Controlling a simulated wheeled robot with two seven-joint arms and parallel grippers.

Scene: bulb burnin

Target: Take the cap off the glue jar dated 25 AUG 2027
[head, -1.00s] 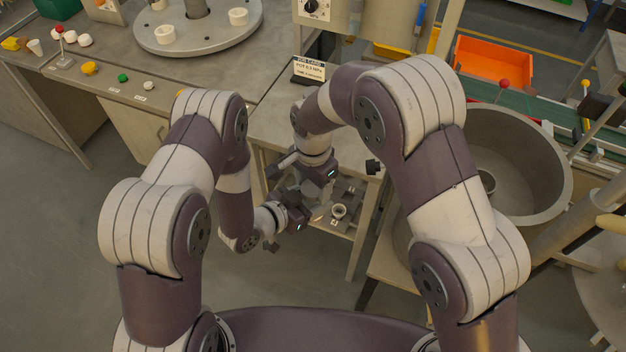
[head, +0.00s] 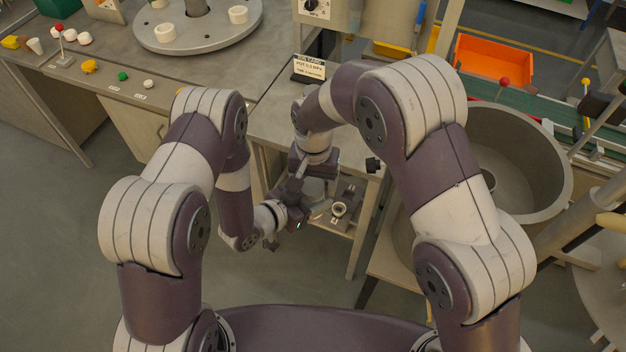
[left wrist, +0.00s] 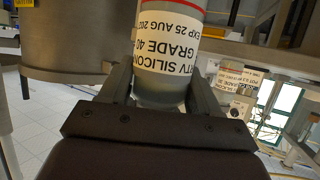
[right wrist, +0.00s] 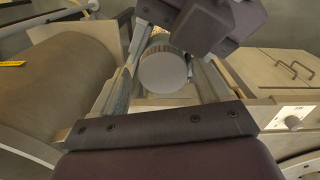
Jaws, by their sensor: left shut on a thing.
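The glue jar (left wrist: 165,50) is grey with a white label reading "RTV SILICON", "GRADE 40" and "EXP 25 AUG 20", the last digits cut off. It appears upside down in the left wrist view. My left gripper (left wrist: 160,88) is shut on the jar, one finger on each side; in the head view it (head: 292,212) is low by the table's front. My right gripper (right wrist: 168,60) has its fingers on either side of the round pale cap (right wrist: 163,73), with a visible gap on the right.
A lower shelf beside my grippers holds a small pale ring-shaped part (head: 339,209). A run card (head: 310,67) stands on the table above. A large grey round vessel (head: 540,150) stands to the right. Open floor (head: 60,240) lies at the left.

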